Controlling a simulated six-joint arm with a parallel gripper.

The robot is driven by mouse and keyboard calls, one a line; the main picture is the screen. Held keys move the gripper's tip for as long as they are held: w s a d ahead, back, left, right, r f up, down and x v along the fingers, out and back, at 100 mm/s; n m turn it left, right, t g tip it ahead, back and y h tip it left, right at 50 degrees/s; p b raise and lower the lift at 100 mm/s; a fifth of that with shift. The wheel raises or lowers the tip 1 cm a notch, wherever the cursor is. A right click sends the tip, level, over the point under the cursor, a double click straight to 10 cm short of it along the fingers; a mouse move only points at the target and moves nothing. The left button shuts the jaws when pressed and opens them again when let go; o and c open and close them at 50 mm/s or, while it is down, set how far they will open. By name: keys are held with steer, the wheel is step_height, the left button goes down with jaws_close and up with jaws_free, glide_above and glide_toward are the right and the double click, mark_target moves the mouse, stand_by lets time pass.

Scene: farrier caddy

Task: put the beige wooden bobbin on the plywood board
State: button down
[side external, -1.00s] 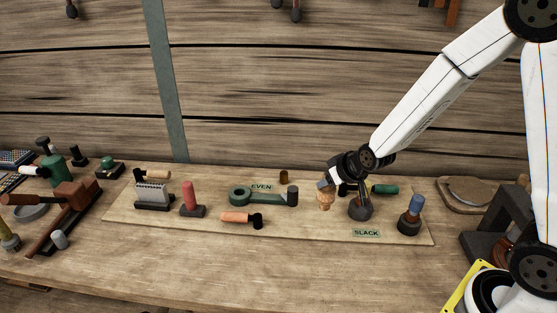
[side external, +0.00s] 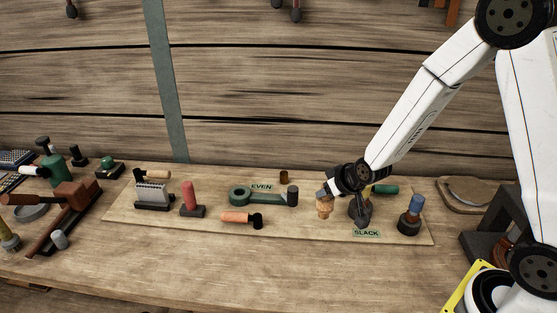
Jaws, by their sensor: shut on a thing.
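The beige wooden bobbin (side external: 324,208) is a small light-brown turned piece, upright at the right half of the plywood board. My gripper (side external: 325,195) is shut on its upper part from above. My wrist hides some of the grip. The bobbin is over the board, at or very close to its surface; I cannot tell whether it touches. The plywood board (side external: 300,229) is a long thin pale sheet lying on the bench, with labels reading EVEN (side external: 261,187) and SLACK (side external: 366,233).
Just right of the bobbin stands a dark round-based piece (side external: 360,213), partly behind my wrist. A blue-topped piece (side external: 415,212) stands further right, and a green-handled tool (side external: 385,189) lies behind. An orange-handled tool (side external: 238,217) and a green wrench-like tool (side external: 262,196) lie left.

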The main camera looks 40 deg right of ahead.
mark_target(330, 201)
steer(key=shift+f, duration=1.4)
steer(key=shift+f, duration=0.55)
steer(key=shift+c, duration=1.1)
jaws_free()
steer(key=shift+s+r, duration=0.1)
steer(key=shift+r, duration=0.05)
steer(key=v, duration=0.7)
steer(key=shift+s+r, duration=0.15)
steer(key=shift+r, duration=0.05)
